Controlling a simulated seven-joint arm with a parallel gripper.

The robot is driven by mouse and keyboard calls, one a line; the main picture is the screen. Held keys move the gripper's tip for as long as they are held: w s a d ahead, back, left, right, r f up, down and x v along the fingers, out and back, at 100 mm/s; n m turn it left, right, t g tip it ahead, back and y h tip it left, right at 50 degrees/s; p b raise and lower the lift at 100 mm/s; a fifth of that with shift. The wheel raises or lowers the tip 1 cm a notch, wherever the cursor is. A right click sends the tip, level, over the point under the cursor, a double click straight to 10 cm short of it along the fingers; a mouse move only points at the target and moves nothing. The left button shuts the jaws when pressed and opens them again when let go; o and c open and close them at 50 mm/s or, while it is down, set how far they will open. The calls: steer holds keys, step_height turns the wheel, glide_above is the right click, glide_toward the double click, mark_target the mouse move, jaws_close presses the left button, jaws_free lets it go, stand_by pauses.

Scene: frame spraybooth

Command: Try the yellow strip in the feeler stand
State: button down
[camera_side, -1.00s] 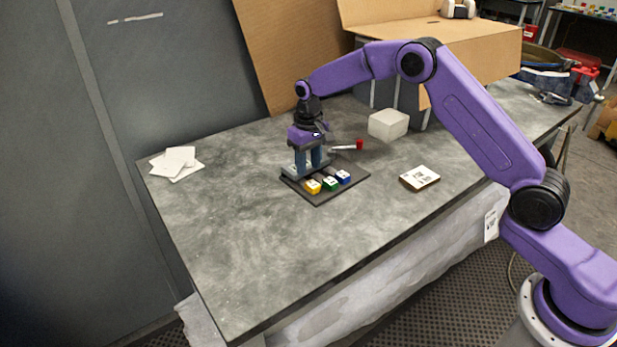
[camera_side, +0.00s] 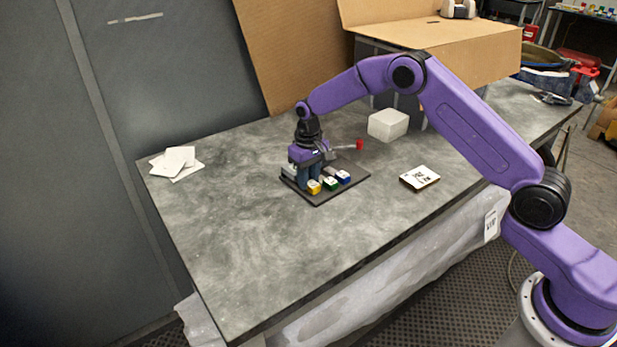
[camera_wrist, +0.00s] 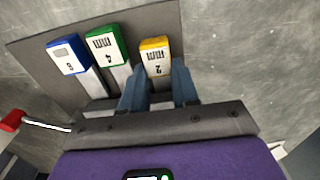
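The feeler stand, a dark flat plate (camera_side: 330,193), lies on the table. It carries several metal strips with coloured ends. The yellow strip's end (camera_side: 314,187), marked 2 mm, is nearest my gripper; it shows in the wrist view (camera_wrist: 155,56) too. The green end (camera_side: 330,183), marked 4 mm, and the blue end (camera_side: 343,177), marked 6, lie beside it. My gripper (camera_wrist: 158,78) points down with one blue-grey finger on each side of the yellow strip, just behind its yellow end. The fingers look apart, with a gap visible; contact with the strip is hard to tell.
A rod with a red tip (camera_side: 359,145) is behind the stand. A pale block (camera_side: 388,125) stands farther back. A small printed card or box (camera_side: 419,178) lies to the right, and white papers (camera_side: 176,163) lie to the left. The table front is clear.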

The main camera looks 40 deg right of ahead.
mark_target(310, 182)
steer(key=shift+s, duration=0.3)
steer(key=c, duration=1.1)
jaws_free()
step_height(310, 182, up, 18)
steer(key=shift+f, duration=0.25)
